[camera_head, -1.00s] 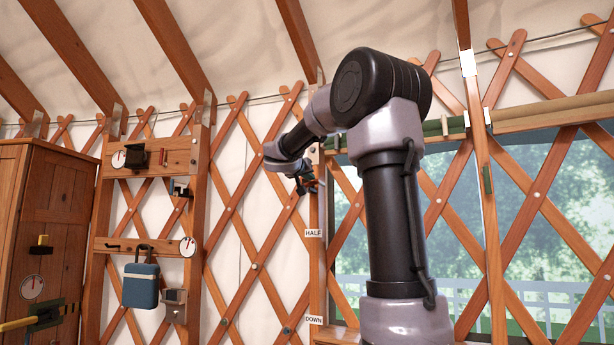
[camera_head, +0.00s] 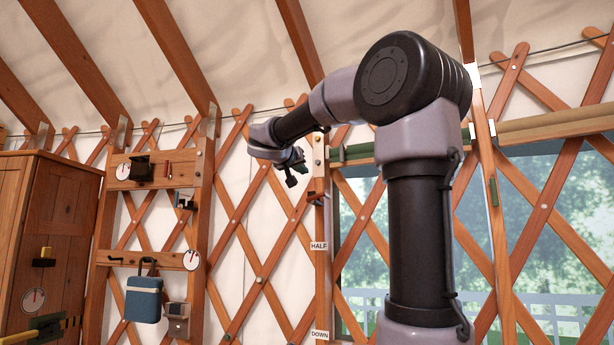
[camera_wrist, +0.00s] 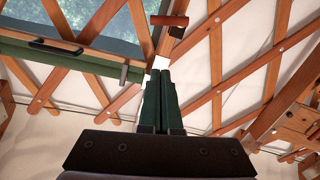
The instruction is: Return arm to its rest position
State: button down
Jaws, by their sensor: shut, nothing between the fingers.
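My gripper (camera_head: 292,172) hangs at the end of my raised, bent arm in the head view, in front of the lattice wall and left of the window. In the wrist view, the two dark green fingers of my gripper (camera_wrist: 161,78) lie side by side, shut, with nothing between them. The fingers look apart from the wall, though the distance is hard to tell. My arm's thick upper part fills the right middle of the head view.
A post with HALF (camera_head: 319,246) and DOWN (camera_head: 319,334) labels stands below my gripper. A window (camera_head: 530,225) is behind my arm. At left are a wooden cabinet (camera_head: 55,215), a rack with dials (camera_head: 150,258) and a hanging blue box (camera_head: 143,299).

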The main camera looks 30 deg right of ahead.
jog(key=shift+s+a, duration=0.3)
jog(key=shift+a, duration=0.05)
dwell(0.3)
